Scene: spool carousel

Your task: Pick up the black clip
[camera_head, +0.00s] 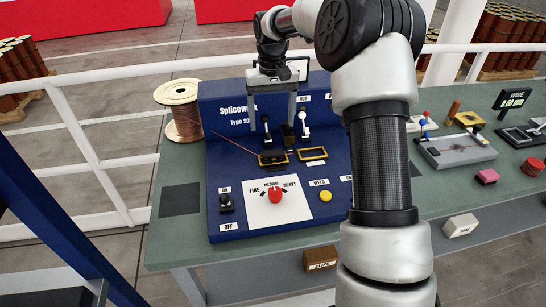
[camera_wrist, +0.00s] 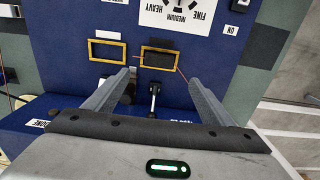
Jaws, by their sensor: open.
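A small dark block lies at the left yellow frame (camera_head: 287,157) of the blue splicing machine (camera_head: 225,170). It may be the black clip (camera_head: 271,157), but I cannot tell for sure. In the wrist view this dark block (camera_wrist: 158,59) shows in the frame on the right, between my fingertips in the picture. My gripper (camera_head: 272,124) points down above the machine, open and empty, behind and above that frame. Both fingers also show in the wrist view (camera_wrist: 158,78), apart from the block. A thin copper-red wire (camera_head: 232,141) runs up to the block from the left.
White-tipped levers (camera_head: 303,118) stand upright close to my fingers. A second yellow frame (camera_head: 313,154) is beside the first. A wire spool (camera_head: 181,95) stands left of the machine. A brown box marked CLIPS (camera_head: 320,259) sits below the tabletop front. White railings surround the bench.

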